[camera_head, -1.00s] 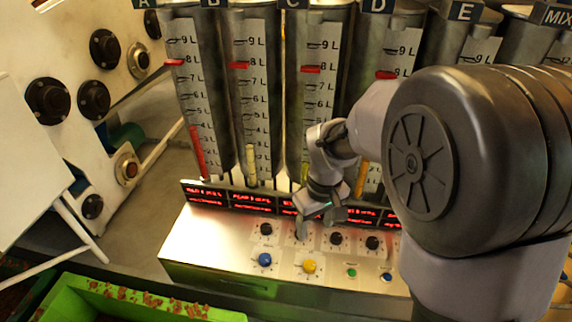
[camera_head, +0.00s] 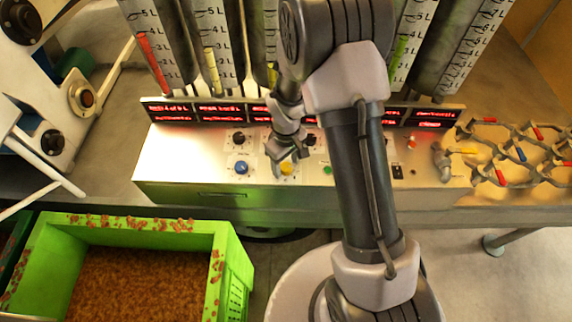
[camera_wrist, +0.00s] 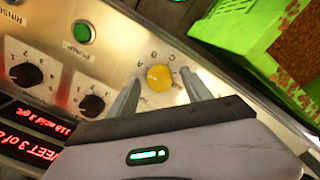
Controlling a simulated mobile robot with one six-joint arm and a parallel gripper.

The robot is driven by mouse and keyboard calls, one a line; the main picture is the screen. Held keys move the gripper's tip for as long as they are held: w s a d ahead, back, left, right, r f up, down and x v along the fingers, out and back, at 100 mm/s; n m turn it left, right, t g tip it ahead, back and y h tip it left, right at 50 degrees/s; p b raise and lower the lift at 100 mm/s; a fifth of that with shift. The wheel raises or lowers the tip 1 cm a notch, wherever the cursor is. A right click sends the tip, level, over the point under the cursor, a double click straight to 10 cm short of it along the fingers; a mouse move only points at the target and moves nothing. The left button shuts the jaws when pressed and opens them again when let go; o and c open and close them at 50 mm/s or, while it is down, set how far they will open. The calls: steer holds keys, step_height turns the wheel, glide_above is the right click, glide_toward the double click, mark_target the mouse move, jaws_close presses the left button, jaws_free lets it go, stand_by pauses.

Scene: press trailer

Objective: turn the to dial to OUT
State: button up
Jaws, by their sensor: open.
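A yellow dial (camera_wrist: 160,77) with letters around it, A, B and C among them, sits on the metal panel in the wrist view. I take it for the to dial; its own name and an OUT mark are not readable. It also shows in the head view (camera_head: 287,169). My gripper (camera_wrist: 160,75) is open, with one finger on each side of the yellow dial; contact cannot be told. In the head view my gripper (camera_head: 289,157) is right at the dial and partly covers it.
A blue dial (camera_head: 241,167) is left of the yellow one. A green PUMP button (camera_wrist: 83,33) and black knobs (camera_wrist: 27,73) are close by. Red displays (camera_head: 167,112) line the panel's back. A green crate (camera_head: 232,258) stands in front at left.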

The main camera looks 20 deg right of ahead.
steer(key=shift+f, duration=0.1)
jaws_close()
